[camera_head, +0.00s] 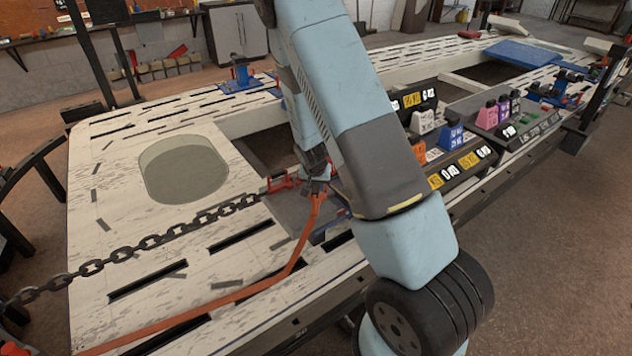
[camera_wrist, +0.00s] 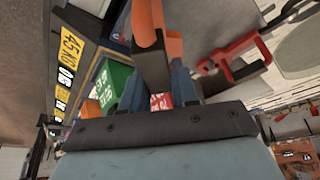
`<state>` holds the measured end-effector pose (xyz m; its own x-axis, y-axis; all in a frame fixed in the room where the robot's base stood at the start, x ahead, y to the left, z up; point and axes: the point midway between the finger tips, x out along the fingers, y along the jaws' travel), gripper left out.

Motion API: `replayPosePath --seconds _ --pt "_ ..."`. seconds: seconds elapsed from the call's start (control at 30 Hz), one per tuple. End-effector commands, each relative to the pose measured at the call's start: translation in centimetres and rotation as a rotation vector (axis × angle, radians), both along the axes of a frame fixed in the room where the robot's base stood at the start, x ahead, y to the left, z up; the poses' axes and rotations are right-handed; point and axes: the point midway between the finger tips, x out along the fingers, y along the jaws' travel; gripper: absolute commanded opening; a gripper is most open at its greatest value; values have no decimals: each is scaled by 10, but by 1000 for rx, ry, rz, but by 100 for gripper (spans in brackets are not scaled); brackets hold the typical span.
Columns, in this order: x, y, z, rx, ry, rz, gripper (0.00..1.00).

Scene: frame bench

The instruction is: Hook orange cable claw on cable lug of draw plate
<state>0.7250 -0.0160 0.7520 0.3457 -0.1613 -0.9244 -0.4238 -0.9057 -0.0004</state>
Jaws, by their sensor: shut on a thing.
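My gripper (camera_head: 318,182) is shut on the orange cable claw, over the gap in the bench beside the weights. In the wrist view my gripper (camera_wrist: 158,88) has its blue fingers on either side of the orange claw (camera_wrist: 151,40), which stands out beyond the fingertips. The orange cable (camera_head: 290,262) runs from my gripper down across the bench to the lower left. I cannot make out the draw plate or its cable lug for certain; my arm hides part of the bench there.
A dark chain (camera_head: 150,242) crosses the white slotted bench (camera_head: 110,200) to a red hook (camera_head: 283,182) just left of my gripper. That red piece also shows in the wrist view (camera_wrist: 236,60). Racks of coloured weights (camera_head: 465,160) stand right of my arm. The bench has an oval hole.

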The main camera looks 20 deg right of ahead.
Motion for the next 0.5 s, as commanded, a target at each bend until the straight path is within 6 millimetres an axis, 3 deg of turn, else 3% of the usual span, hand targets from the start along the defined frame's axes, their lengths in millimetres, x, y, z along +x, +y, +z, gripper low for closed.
replayPosePath --seconds 0.5 --pt "0 -1 -31 0 0 0 0"
